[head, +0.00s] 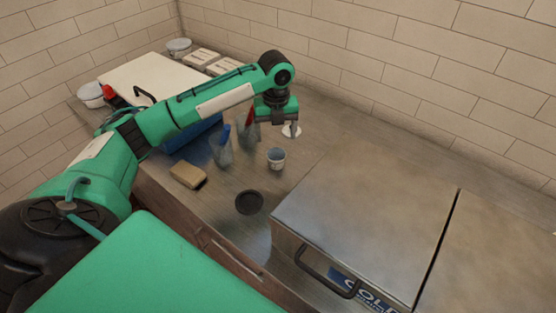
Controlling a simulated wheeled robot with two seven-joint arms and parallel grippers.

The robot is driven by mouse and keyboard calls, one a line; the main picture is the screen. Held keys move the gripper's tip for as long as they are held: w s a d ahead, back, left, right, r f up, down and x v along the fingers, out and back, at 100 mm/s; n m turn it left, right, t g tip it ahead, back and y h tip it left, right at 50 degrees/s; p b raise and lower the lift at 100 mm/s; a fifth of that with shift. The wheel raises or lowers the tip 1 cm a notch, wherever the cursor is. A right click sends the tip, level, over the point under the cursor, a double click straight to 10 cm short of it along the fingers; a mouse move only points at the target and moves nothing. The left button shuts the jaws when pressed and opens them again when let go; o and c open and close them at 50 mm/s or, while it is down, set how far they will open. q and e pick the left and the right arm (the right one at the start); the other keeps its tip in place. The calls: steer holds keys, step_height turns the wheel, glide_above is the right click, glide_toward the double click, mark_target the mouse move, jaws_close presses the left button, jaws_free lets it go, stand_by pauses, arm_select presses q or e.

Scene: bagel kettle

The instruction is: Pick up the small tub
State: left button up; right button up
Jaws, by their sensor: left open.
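A small pale tub (276,158) stands upright on the metal counter, left of the steel box. It looks open at the top. My left gripper (277,131) hangs above and behind the tub, pointing down, with its fingers apart and nothing seen between them. A white round thing (291,130) lies on the counter just beside the fingers. Whether the fingers touch it I cannot tell. My right gripper is not in view.
A steel box (365,215) with a black handle fills the right side. A black disc (249,202), a tan block (188,176) and a clear container (222,150) stand near the tub. White boxes and tubs (179,47) sit at the back left. Tiled walls close the counter.

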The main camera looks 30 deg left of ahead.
arm_select(q)
glide_toward(276, 156)
steer(key=shift+s+d+f+p, duration=0.3)
steer(key=shift+s+d+f, duration=0.45)
steer(key=shift+s+f, duration=0.2)
steer(key=shift+f, duration=0.5)
step_height(276, 156, down, 4)
steer(key=shift+f+p, duration=0.2)
steer(key=shift+p, duration=0.8)
steer(key=shift+f, duration=0.25)
steer(key=shift+a, duration=0.1)
steer(key=c, duration=1)
steer(key=shift+c, duration=0.2)
steer(key=shift+r, duration=0.1)
